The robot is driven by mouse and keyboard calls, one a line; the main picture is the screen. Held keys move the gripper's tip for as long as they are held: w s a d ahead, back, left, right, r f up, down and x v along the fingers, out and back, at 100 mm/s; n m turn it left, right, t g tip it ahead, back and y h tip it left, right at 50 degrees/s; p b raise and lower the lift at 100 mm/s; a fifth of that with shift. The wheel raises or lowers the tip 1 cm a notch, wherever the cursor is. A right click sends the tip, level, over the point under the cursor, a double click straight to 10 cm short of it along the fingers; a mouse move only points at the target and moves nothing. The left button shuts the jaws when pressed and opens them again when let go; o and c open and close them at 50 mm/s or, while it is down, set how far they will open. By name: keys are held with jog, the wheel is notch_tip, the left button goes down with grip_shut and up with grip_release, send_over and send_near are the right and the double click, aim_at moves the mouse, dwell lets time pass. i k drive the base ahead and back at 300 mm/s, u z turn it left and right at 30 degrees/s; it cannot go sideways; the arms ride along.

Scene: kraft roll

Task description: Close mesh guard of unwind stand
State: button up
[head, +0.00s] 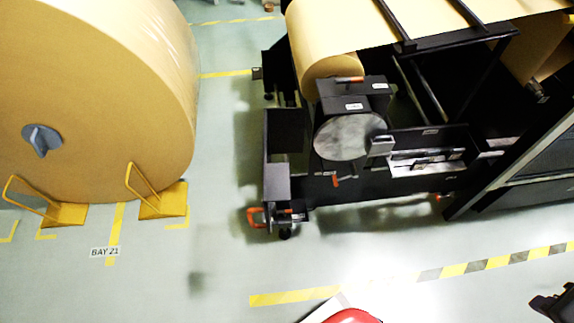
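The unwind stand (385,205) is a black frame in the upper middle and right of the head view, with a kraft roll (325,35) mounted on it. A dark panel in a grey-edged frame (535,160) slants across the right edge and runs out of view; it looks like the mesh guard. Its hinge and latch cannot be made out, and I cannot tell how far it stands open. A black part at the bottom right corner looks like my gripper (553,304). It is cut off by the frame edge, well apart from the panel, and its fingers are not clear.
A large kraft roll (95,95) stands at the left between yellow chocks (163,200), beside the BAY 21 floor label (104,252). A yellow and black floor stripe (440,272) crosses in front of the stand. An orange-handled caster (262,217) sticks out at its corner. The floor between is clear.

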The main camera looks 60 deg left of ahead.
aim_at(285, 127)
jog(key=z, duration=0.25)
jog(key=k, duration=1.25)
jog(key=u, duration=1.7)
jog(key=i, duration=0.85)
jog(key=u, duration=0.05)
